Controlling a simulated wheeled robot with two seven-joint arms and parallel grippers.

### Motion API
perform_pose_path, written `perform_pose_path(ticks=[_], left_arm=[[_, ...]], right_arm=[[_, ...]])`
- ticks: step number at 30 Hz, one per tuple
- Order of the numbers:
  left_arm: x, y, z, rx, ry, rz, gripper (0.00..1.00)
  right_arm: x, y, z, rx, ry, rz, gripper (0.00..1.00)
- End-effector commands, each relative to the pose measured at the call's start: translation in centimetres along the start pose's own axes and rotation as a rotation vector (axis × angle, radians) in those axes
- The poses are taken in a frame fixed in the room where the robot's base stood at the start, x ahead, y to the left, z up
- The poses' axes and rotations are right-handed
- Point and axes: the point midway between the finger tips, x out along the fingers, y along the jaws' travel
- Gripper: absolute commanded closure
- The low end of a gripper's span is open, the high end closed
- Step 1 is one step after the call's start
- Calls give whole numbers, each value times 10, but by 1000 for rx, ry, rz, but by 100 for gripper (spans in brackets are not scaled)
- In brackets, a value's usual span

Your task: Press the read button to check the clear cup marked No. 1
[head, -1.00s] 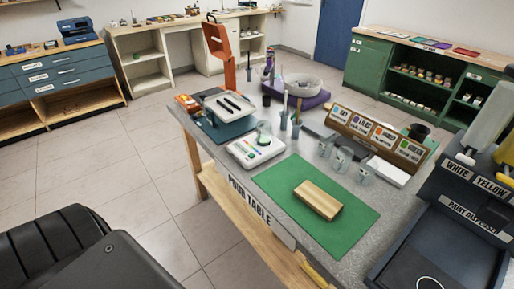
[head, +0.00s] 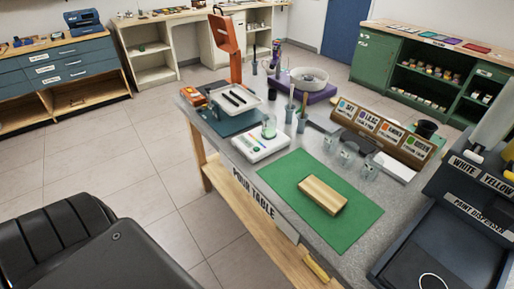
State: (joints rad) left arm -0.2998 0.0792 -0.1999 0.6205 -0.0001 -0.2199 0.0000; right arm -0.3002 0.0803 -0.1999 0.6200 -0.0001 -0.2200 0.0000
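A clear cup (head: 269,129) with something green in it stands on a white device (head: 257,148) on the grey pour table (head: 225,125). The device has small coloured marks on its front; I cannot tell which is the read button. More clear cups stand in a group right of the device, one of them here (head: 345,157). Their numbers are too small to read, so I cannot tell which cup is No. 1. Neither of my grippers is in view.
A green mat (head: 275,181) with a wooden block (head: 322,194) lies in front of the cups. A card rack (head: 382,134) stands behind them. An orange stand (head: 226,45) rises at the back left. The paint dispenser (head: 470,215) is at the right.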

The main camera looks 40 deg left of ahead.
Motion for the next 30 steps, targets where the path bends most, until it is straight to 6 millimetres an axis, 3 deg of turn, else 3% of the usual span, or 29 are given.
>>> perform_pose_path(ticks=[2, 17, 30], left_arm=[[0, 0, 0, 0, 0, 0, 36], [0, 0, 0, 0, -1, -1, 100], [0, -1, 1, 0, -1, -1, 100]], right_arm=[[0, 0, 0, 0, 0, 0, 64], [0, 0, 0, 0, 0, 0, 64], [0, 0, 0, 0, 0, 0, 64]])
